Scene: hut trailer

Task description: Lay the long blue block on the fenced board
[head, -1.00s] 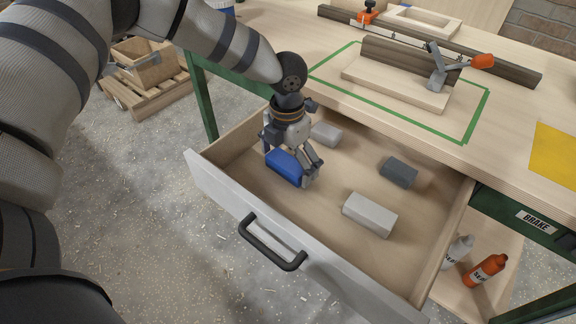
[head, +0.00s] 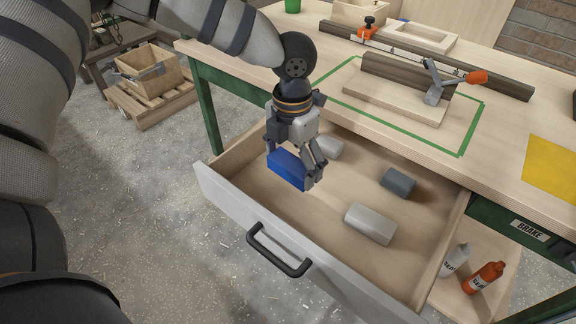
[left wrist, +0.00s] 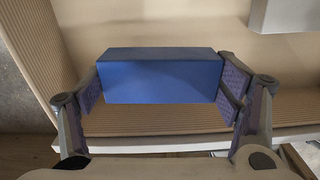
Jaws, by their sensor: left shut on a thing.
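The long blue block (head: 287,169) is held between the fingers of my left gripper (head: 292,172), above the open drawer (head: 335,225). In the left wrist view the blue block (left wrist: 160,76) sits lengthwise between the two finger pads, which press on its ends. The fenced board (head: 398,102) lies on the bench top inside a green tape outline (head: 462,153). It is a pale board with a dark wooden fence (head: 392,74) along its back and an orange-handled clamp (head: 440,88) at its right. My right gripper is not in view.
The drawer also holds a dark grey block (head: 398,182), a large light grey block (head: 370,224) and a smaller grey block (head: 329,147). A yellow sheet (head: 553,168) lies on the bench at right.

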